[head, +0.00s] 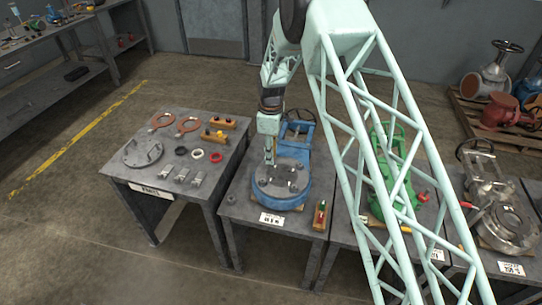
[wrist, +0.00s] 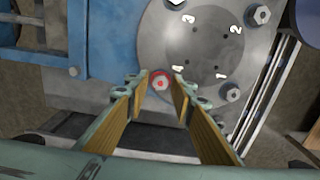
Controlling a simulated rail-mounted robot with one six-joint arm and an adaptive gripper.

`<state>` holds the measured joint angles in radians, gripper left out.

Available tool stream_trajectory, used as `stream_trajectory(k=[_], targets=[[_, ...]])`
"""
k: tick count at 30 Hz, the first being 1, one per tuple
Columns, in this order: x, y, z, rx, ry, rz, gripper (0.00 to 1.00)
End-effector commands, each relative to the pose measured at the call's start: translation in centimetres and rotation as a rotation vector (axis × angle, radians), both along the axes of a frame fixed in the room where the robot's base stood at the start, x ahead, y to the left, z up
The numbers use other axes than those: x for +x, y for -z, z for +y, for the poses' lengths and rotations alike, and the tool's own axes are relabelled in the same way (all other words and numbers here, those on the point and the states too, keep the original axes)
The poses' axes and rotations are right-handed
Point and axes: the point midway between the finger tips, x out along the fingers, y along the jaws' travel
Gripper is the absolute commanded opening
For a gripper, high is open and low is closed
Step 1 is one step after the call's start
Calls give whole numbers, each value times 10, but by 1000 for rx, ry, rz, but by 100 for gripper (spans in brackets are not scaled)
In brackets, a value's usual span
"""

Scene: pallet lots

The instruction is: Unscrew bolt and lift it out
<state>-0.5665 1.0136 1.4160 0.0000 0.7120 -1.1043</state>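A blue valve body (head: 283,196) with a grey round flange cover (wrist: 205,45) sits on the middle table. Hex bolts stand around the cover's rim, and white numbers such as 1 and 2 are marked beside them. One bolt with a red-marked head (wrist: 161,83) is at the cover's near edge in the wrist view. My gripper (wrist: 158,88) is open, its two yellow-padded fingers on either side of this bolt. A gap shows between bolt and fingers; whether the tips are down to head height I cannot tell. In the head view my gripper (head: 270,154) points down over the cover's back left.
A left table (head: 140,172) holds rings, grey blocks and wooden-based parts. A small wooden holder (head: 320,215) stands right of the blue valve. A green valve (head: 392,175) and a grey valve (head: 510,225) stand further right, partly behind my arm.

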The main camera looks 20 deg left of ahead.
Motion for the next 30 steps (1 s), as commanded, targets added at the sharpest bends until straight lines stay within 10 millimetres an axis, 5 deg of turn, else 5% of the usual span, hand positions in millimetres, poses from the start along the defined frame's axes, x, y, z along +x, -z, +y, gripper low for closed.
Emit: stream_trajectory(k=[15,25,30], targets=[[0,0,0,0,266,0,23],[0,0,0,0,284,0,23],[0,0,0,0,284,0,7]])
